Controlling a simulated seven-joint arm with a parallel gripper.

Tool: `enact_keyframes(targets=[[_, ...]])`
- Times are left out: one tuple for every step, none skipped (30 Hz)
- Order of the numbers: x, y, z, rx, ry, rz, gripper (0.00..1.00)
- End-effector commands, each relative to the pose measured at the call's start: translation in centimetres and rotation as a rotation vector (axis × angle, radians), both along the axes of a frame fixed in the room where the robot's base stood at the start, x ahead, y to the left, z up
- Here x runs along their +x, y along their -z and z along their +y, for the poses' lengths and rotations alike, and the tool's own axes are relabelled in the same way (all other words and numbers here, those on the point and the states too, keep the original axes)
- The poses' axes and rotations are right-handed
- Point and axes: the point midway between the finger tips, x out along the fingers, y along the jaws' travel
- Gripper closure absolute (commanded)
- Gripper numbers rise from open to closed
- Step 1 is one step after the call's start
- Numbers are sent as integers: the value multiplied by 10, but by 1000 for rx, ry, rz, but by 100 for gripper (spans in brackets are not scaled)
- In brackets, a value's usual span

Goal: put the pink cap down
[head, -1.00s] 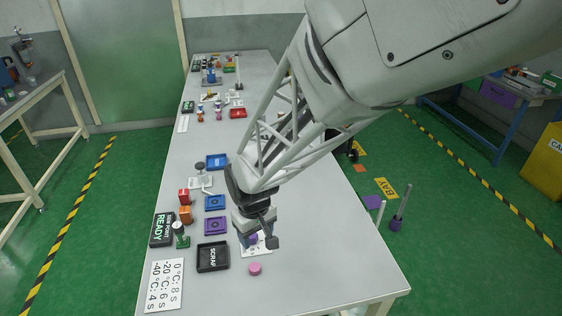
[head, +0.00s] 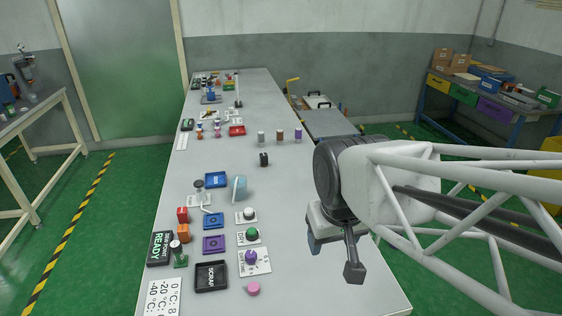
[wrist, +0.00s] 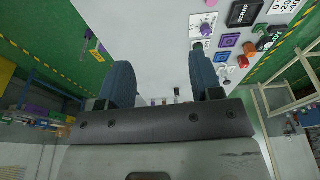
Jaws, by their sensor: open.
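The pink cap (head: 253,288) lies on the bare tabletop near the front of the table, just right of the black SCRAP tray (head: 211,276). It also shows at the top edge of the wrist view (wrist: 211,3). My gripper (head: 334,258) is open and empty at the right side of the table, well to the right of the cap and apart from it. In the wrist view its two blue fingers (wrist: 162,85) are spread with nothing between them.
The tabletop right of the cap is clear.

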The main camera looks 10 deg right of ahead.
Motion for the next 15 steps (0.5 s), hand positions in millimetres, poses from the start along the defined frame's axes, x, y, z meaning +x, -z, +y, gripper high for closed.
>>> enact_keyframes(targets=[[-7,-4,-4,1,16,-9,41],[-10,-6,-5,1,23,-11,41],[-14,-9,-7,2,32,-16,41],[-17,-10,-8,2,37,-19,41],[-19,-11,-9,3,42,-21,41],[-21,-12,-10,2,46,-22,41],[-22,-12,-10,3,49,-23,41],[-23,-13,-11,3,51,-23,41],[-24,-13,-11,3,53,-24,41],[-24,-13,-11,3,54,-24,41],[-24,-13,-11,3,54,-24,41],[-24,-13,-11,3,54,-24,41],[-24,-13,-11,3,54,-24,41],[-24,-13,-11,3,54,-24,41],[-24,-13,-11,3,53,-24,41]])
